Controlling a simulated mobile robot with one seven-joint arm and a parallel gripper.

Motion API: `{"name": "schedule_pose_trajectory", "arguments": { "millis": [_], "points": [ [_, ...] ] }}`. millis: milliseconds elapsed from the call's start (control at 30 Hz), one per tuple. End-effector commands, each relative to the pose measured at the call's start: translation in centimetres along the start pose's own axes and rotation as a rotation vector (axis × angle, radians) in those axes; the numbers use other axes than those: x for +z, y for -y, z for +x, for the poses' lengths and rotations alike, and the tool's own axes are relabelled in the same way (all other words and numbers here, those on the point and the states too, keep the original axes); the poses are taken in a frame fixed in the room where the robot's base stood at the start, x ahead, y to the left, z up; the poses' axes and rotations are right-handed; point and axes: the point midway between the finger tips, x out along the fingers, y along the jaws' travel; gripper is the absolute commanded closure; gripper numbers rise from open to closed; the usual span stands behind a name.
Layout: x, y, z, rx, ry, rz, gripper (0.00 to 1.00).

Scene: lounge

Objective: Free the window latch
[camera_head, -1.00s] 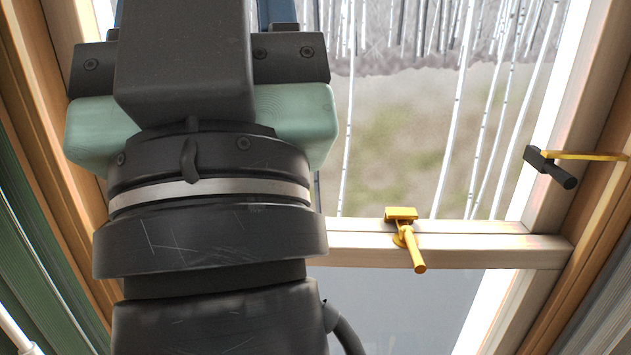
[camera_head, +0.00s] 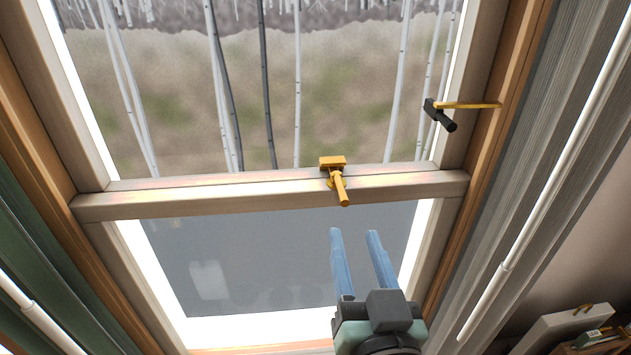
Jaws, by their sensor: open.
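The window latch (camera_head: 338,187) is a yellow piece with a flat head and a short handle. It sits on the pale wooden crossbar (camera_head: 230,194) of the window, and its handle points down and slightly right. My gripper (camera_head: 353,234) is below the latch, with two blue fingers pointing up. The fingers are apart with nothing between them. In the picture a gap shows between the fingertips and the latch handle; I cannot tell the depth between them.
A yellow bar with a black handle (camera_head: 440,115) sticks out from the right window frame. Grey curtain folds (camera_head: 560,130) and a white rod (camera_head: 540,220) stand at the right. A green curtain (camera_head: 40,260) hangs at the left. A pale case (camera_head: 565,330) lies at lower right.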

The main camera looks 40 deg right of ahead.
Motion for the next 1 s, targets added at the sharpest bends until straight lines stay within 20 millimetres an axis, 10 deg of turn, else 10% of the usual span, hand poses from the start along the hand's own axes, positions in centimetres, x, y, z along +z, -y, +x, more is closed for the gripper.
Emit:
{"name": "schedule_pose_trajectory", "arguments": {
  "millis": [1000],
  "points": [
    [0.3, -0.4, 12.6, 0.007, 0.008, 0.003, 0.54]
  ]
}}
